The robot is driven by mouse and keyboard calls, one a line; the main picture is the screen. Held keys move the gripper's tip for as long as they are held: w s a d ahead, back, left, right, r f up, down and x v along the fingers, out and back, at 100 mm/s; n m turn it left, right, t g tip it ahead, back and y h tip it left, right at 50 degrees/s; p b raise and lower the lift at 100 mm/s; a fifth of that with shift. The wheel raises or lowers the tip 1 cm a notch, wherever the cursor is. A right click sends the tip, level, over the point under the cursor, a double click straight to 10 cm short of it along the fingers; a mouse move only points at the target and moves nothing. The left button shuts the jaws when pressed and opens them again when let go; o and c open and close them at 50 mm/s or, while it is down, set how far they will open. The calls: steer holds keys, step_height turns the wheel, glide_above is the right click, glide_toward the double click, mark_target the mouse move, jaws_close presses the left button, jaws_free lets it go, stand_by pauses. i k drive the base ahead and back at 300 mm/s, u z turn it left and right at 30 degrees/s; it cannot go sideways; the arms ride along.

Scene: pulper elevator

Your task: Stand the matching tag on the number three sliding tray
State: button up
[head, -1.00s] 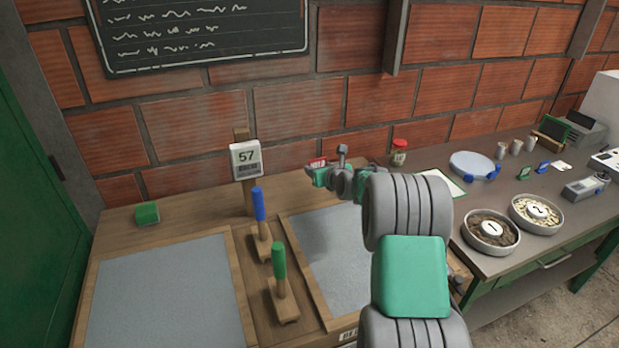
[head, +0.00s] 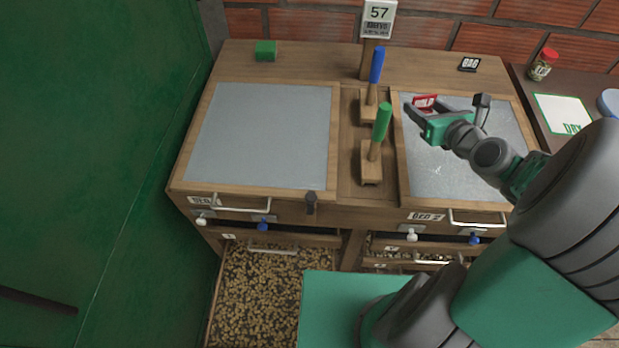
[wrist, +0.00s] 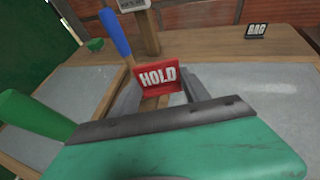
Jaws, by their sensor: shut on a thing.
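My gripper (head: 426,112) is shut on a red tag (head: 424,102) and holds it above the right grey panel. In the wrist view the red tag (wrist: 158,78) reads HOLD in white letters and sits upright between the fingers. A black tag (head: 468,64) reading BAG stands on the wooden top at the back right; it also shows in the wrist view (wrist: 257,31). Sliding trays sit under the bench top: a left one (head: 270,252) is pulled out, full of tan pieces, and right ones (head: 437,262) are partly seen. Their small number labels are too small to read.
Blue (head: 376,66) and green (head: 382,122) handled levers stand between the two grey panels. A sign reading 57 (head: 379,18) rises behind them. A green block (head: 266,50) lies at the back left. A green door (head: 90,150) is at the left. The left panel (head: 262,135) is clear.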

mark_target(280, 324)
steer(key=k, duration=0.9)
steer(key=u, duration=3.3)
steer(key=k, duration=0.8)
steer(key=z, duration=0.4)
